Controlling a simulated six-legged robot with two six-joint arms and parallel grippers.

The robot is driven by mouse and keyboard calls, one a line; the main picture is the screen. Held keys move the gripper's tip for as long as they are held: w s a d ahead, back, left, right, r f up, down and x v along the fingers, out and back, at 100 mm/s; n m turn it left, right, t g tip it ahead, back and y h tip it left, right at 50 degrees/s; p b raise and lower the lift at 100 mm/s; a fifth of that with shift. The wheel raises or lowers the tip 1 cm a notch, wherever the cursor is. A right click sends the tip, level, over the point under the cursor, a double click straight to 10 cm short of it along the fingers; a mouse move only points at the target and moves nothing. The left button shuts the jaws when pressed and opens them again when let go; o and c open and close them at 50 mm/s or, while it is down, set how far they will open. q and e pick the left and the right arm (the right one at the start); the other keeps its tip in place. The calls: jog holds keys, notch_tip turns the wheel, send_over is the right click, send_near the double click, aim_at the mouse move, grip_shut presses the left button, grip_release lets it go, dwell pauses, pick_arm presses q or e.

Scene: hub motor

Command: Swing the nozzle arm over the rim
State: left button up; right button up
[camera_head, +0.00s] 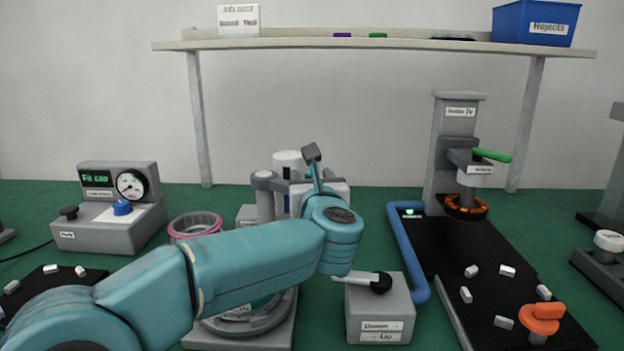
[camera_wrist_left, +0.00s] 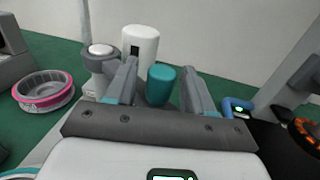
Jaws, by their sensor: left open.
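A dispenser-like station with a grey post (camera_head: 265,200) and a white cylinder (camera_head: 290,160) stands at the centre, partly hidden by my left arm. In the left wrist view, the post (camera_wrist_left: 100,62), the white cylinder (camera_wrist_left: 139,45) and a teal cylinder (camera_wrist_left: 161,84) show close ahead. My left gripper (camera_wrist_left: 160,82) is open, with the teal cylinder seen between its fingers; I cannot tell whether they touch it. A round grey fixture (camera_head: 250,318) lies below my arm, its rim largely hidden. I cannot clearly make out the nozzle itself. My right gripper is out of view.
A pink-edged ring (camera_head: 195,226) sits left of the station. A gauge box (camera_head: 108,208) stands farther left. A lever box (camera_head: 380,312) and a blue tube (camera_head: 402,245) are to the right, beside a black mat (camera_head: 450,250) with several white pieces. A shelf (camera_head: 380,43) spans the back.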

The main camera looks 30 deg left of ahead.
pick_arm(q)
jog(key=shift+c, duration=0.3)
grip_shut()
jog(key=s+a+m+t+h+b, duration=0.1)
jog(key=s+a+h+b, duration=0.1)
jog(key=s+a+b, duration=0.4)
jog(key=shift+s+a+m+t+b, duration=0.15)
jog(key=shift+s+m+t+b, duration=0.25)
jog(key=shift+s, duration=1.8)
jog(key=shift+r, duration=0.1)
